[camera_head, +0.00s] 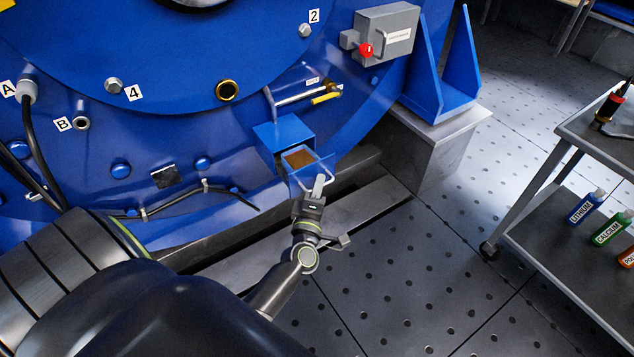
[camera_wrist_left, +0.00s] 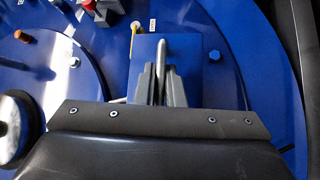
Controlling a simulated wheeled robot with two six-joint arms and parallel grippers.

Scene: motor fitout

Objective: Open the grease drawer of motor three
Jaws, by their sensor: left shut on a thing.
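The grease drawer (camera_head: 302,160) of the blue motor (camera_head: 190,110) stands pulled out of its blue housing (camera_head: 285,131), and brown grease shows inside it. My left gripper (camera_head: 318,188) is at the drawer's front, shut on the pale drawer handle (camera_head: 326,176). In the left wrist view the two fingers (camera_wrist_left: 161,85) close around the upright handle bar (camera_wrist_left: 162,55) in front of a blue panel. How far the drawer is out cannot be told from the wrist view. My right gripper is not in view.
A grey box with a red knob (camera_head: 366,51) sits on the motor at upper right. A yellow-tipped lever (camera_head: 325,98) is just above the drawer. A cart (camera_head: 560,190) with several labelled bottles stands at right. The perforated floor (camera_head: 420,270) between is clear.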

